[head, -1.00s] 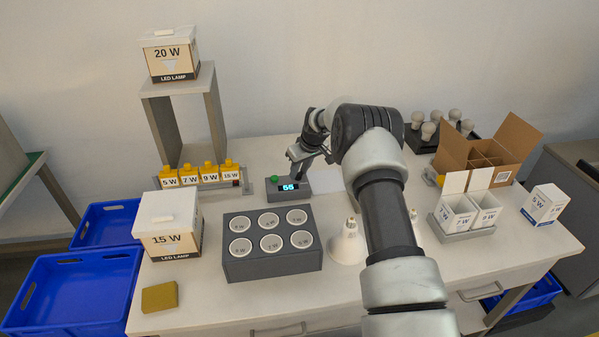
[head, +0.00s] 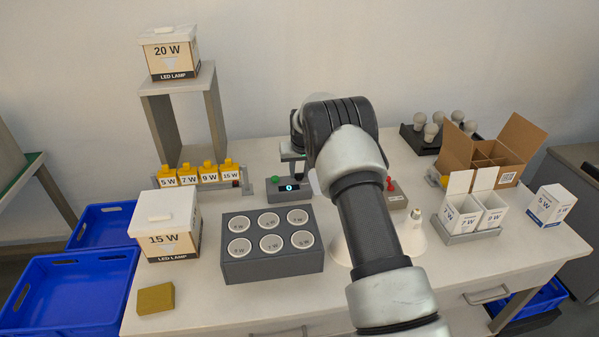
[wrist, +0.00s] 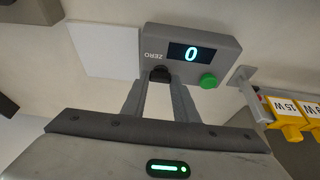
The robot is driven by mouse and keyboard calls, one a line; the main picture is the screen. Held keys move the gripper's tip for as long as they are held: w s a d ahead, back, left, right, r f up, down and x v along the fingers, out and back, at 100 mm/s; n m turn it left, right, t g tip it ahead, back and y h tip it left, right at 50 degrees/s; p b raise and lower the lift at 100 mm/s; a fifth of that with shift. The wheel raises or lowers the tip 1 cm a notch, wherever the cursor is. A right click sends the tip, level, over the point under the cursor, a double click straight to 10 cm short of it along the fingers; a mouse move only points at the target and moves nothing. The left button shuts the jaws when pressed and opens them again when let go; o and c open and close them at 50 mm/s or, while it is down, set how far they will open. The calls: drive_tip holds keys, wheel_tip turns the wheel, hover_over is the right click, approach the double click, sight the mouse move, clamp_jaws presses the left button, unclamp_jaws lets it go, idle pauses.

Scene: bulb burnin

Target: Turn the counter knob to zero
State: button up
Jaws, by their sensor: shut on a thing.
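The counter (head: 289,190) is a small dark grey box with a green button, standing at the back middle of the table. Its display reads 0 in the head view and in the wrist view (wrist: 191,53). The black knob (wrist: 160,74) sits beside the ZERO label in the wrist view. My gripper (wrist: 160,86) is at the counter, its two fingers shut on the knob from either side. In the head view my arm hides part of the gripper, and the knob cannot be made out.
A grey block with lettered round sockets (head: 272,262) stands in front of the counter. Yellow wattage blocks (head: 199,175) are to its left. A grey box with a red switch (head: 394,197) and a white lamp (head: 413,235) are to the right.

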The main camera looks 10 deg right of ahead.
drive_tip(key=o, duration=1.1)
drive_tip(key=shift+c, duration=0.2)
drive_tip(key=v, duration=1.7)
drive_tip(key=shift+s+r, duration=0.15)
